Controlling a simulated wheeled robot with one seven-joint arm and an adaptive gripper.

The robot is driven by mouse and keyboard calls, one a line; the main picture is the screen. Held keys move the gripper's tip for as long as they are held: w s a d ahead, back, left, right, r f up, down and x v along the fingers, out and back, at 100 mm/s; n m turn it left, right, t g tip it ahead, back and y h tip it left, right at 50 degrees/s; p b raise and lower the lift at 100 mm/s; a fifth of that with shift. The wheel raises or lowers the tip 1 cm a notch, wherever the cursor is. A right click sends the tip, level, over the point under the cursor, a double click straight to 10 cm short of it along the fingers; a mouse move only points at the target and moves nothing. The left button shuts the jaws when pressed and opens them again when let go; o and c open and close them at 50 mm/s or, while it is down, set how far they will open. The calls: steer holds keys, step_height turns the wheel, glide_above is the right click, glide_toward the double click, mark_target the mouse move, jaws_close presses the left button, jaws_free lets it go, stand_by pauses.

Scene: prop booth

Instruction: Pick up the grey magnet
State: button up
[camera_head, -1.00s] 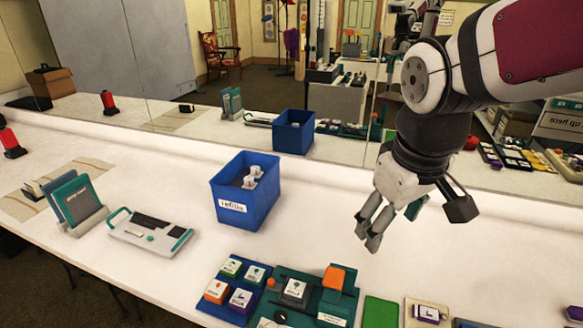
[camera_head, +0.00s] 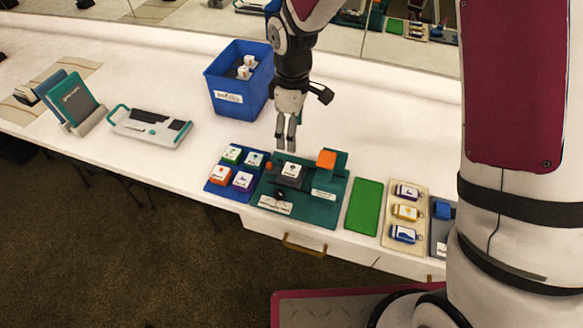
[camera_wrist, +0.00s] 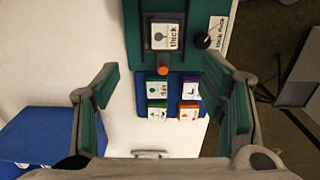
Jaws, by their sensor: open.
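The grey magnet (camera_head: 291,172) is a small dark grey square block with a white label. It sits on a teal station (camera_head: 322,207) on the white counter. In the wrist view the magnet (camera_wrist: 165,36) shows near the top centre, its label reading "thick". My gripper (camera_head: 287,148) is open and empty, above the counter just behind the station. In the wrist view its two teal-padded fingers (camera_wrist: 160,68) stand wide apart, with the magnet beyond the tips.
A blue tray (camera_head: 209,186) with several coloured magnets lies left of the station. A blue bin (camera_head: 239,85) holds white items. A green mat (camera_head: 364,207) and a beige tray (camera_head: 402,239) lie right.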

glide_above(293, 170)
steer(key=f, duration=0.8)
steer(key=shift+w+a+f+p, duration=0.1)
steer(key=shift+w+p, duration=0.2)
steer(key=shift+w, duration=0.05)
steer(key=shift+s+f+p, duration=0.2)
steer(key=shift+f+p, duration=0.1)
steer(key=shift+f, duration=1)
steer(key=shift+s+f+p, duration=0.2)
steer(key=shift+f+p, duration=0.05)
steer(key=shift+f, duration=1.05)
steer(key=shift+c, duration=0.2)
steer(key=c, duration=1.3)
